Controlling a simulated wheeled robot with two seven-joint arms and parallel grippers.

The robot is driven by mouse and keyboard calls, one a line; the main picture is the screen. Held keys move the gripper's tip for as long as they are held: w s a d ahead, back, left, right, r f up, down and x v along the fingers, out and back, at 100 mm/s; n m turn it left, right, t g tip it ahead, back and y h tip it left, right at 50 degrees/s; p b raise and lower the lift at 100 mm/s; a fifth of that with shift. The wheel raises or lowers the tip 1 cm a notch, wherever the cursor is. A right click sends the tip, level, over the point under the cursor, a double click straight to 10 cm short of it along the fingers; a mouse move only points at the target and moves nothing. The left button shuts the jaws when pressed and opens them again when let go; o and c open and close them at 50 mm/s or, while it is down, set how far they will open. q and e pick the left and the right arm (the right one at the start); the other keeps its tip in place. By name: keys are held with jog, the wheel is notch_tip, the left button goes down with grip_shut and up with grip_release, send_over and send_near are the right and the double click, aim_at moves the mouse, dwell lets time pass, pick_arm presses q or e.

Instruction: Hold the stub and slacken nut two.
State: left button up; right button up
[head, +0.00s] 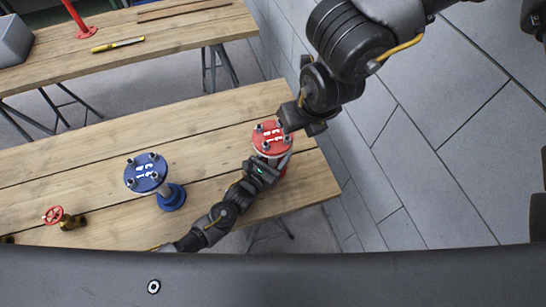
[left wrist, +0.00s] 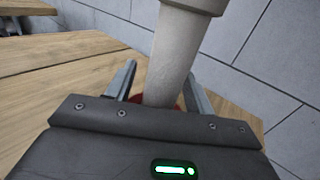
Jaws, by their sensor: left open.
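The red-flanged stub (head: 268,133) stands at the right end of the near bench. Its round top plate has white numerals and several dark nuts; I cannot read for sure which is nut two. My left gripper (head: 272,168) is at the stub below the plate. In the left wrist view its open fingers (left wrist: 160,88) stand on either side of the stub's grey pipe (left wrist: 178,55), with gaps visible. My right gripper (head: 294,118) is at the right edge of the red plate, close to a nut; its fingers are too dark and small to read.
A blue-flanged stub (head: 146,174) stands left on the same bench (head: 75,165). A brass valve with a red handwheel (head: 54,215) is further left. A back bench holds a yellow-handled tool (head: 118,45), a red stand (head: 84,30) and a grey box (head: 12,42).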

pick_arm(q)
grip_shut()
dwell(0.3)
dwell(0.5)
